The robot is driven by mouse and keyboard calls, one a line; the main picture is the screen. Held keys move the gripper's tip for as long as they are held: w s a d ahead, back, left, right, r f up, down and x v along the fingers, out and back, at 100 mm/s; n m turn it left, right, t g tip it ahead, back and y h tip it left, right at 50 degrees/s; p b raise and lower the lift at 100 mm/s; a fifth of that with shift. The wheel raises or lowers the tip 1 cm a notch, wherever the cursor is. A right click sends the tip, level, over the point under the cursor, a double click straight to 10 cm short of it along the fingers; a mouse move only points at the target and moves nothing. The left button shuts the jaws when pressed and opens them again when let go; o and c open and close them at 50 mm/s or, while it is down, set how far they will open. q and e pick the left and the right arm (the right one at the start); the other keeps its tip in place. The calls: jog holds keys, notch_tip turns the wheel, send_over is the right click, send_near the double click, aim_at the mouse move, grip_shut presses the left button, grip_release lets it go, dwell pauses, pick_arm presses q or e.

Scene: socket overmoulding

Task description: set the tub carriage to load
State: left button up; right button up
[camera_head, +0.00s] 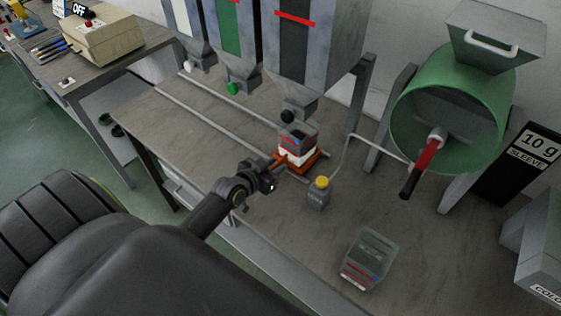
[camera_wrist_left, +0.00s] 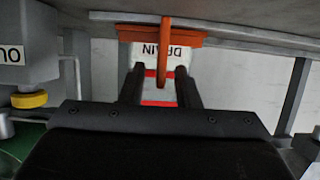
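The orange tub carriage (camera_head: 312,163) stands on rails at the right end of the bench, under the rightmost hopper. A grey tub (camera_head: 298,138) with a red band sits on it. My left gripper (camera_head: 274,170) is at the carriage's near-left side. In the left wrist view, the orange carriage (camera_wrist_left: 190,37) has a thin orange handle rod (camera_wrist_left: 165,40) reaching between my left fingers (camera_wrist_left: 160,80). The fingers stand on either side of it with gaps, so the gripper looks open. A pale plate with lettering shows behind the rod. My right gripper is not in view.
A second tub (camera_head: 370,258) stands on the near bench. A green drum (camera_head: 450,110) with a red-handled lever (camera_head: 424,165) is at right. The rails (camera_head: 210,107) run clear to the left.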

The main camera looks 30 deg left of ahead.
aim_at(287, 158)
pick_arm(q)
jog(key=shift+x, duration=1.65)
jog(key=shift+c, duration=0.3)
grip_shut()
